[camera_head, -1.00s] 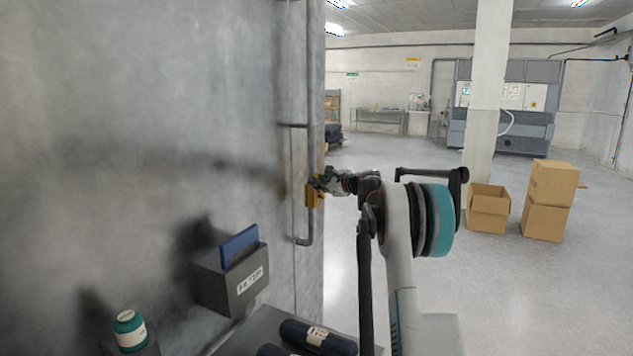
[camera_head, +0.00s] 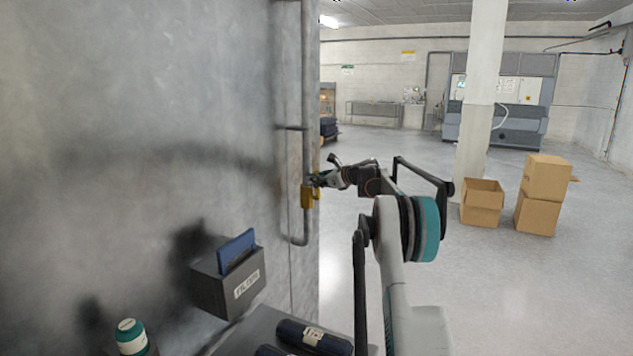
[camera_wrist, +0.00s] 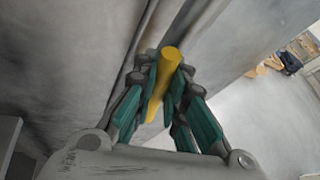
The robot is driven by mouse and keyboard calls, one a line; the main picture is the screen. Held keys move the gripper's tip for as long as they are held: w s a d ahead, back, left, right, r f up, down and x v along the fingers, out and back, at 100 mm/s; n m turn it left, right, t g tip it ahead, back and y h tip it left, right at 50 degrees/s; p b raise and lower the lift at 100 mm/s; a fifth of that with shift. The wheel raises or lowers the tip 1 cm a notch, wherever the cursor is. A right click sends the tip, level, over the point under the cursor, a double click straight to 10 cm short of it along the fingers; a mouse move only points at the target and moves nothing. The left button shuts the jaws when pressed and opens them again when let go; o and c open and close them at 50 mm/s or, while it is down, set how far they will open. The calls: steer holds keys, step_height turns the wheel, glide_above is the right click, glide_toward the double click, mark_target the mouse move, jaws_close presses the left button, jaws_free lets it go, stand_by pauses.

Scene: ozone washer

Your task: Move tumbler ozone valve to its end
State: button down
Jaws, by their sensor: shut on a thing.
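The yellow valve (camera_head: 307,196) sits on the grey vertical pipe at the right edge of the big metal cabinet. My gripper (camera_head: 318,181) is at the valve, reaching in from the right. In the wrist view the yellow valve lever (camera_wrist: 165,80) lies between the teal fingers of my gripper (camera_wrist: 164,92). The fingers are shut on the lever. In the head view the lever is mostly hidden by the gripper.
The metal cabinet (camera_head: 150,120) fills the left side, with the grey pipe (camera_head: 307,100) along its edge. A filter box (camera_head: 228,282) and a teal-capped bottle (camera_head: 131,338) are at lower left. Cardboard boxes (camera_head: 540,195) stand at right. Open floor lies between.

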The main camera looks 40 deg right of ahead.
steer(key=c, duration=1.6)
jaws_free()
steer(key=shift+s, duration=0.1)
steer(key=v, duration=1.1)
steer(key=shift+s, duration=0.35)
steer(key=shift+d+r, duration=0.1)
steer(key=shift+r, duration=0.05)
